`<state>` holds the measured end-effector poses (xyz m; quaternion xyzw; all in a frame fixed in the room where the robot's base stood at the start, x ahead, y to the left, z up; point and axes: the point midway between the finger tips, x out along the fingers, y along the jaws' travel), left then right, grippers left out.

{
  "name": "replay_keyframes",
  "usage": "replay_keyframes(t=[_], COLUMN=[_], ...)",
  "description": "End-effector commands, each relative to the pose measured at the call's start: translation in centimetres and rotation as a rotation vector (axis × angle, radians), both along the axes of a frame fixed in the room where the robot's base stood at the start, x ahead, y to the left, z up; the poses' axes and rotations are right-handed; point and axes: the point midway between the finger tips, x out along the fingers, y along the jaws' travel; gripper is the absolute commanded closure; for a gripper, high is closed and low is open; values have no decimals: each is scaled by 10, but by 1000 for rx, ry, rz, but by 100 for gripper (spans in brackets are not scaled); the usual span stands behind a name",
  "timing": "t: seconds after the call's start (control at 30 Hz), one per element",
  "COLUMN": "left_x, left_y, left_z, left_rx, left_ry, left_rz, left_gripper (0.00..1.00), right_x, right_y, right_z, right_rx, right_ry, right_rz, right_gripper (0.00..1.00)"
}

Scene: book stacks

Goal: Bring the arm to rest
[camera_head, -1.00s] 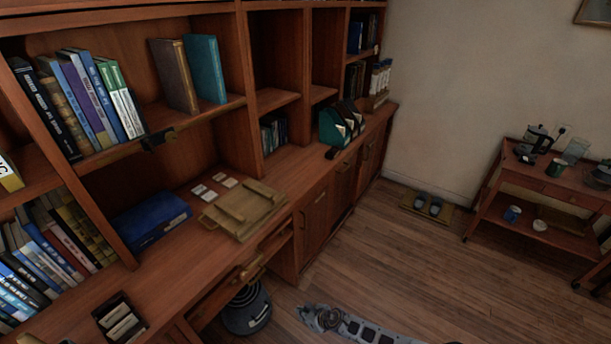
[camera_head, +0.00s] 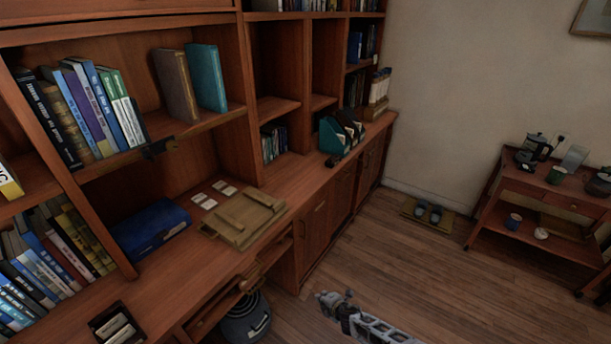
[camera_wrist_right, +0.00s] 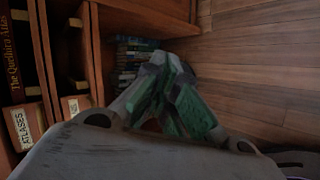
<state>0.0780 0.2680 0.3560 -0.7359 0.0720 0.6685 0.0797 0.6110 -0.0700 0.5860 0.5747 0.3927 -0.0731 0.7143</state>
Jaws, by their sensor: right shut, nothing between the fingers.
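My right gripper (camera_head: 334,302) shows at the bottom of the head view, its arm coming in from the lower right. It is over the wooden floor (camera_head: 380,285), in front of the cabinets and apart from them. In the right wrist view its greenish-grey fingers (camera_wrist_right: 172,92) are together with nothing between them. My left gripper is not in view.
A wooden bookcase (camera_head: 180,128) with a counter fills the left. A dark round object (camera_head: 246,325) stands on the floor beside the cabinets. A wooden trolley (camera_head: 535,187) stands right; a low tray (camera_head: 412,215) lies by the wall. The middle floor is clear.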

Motion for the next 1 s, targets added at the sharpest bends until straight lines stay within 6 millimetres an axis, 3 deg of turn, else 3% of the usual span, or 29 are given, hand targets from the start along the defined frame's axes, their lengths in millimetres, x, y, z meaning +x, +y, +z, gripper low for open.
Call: replay_keyframes(t=[0.23,0.47,0.67,1.0], left_x=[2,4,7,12], left_y=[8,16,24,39], left_z=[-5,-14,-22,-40], left_rx=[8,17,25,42], left_ry=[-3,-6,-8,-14], left_rz=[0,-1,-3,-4], left_gripper=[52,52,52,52], right_x=[8,-20,-67,-184], right_y=[-53,-105,-145,-206], right_z=[-17,-59,-106,-189], right_rx=[258,460,574,678], right_ry=[155,298,405,539], right_rz=[-420,-779,-1034,-1379], right_gripper=[100,100,100,100])
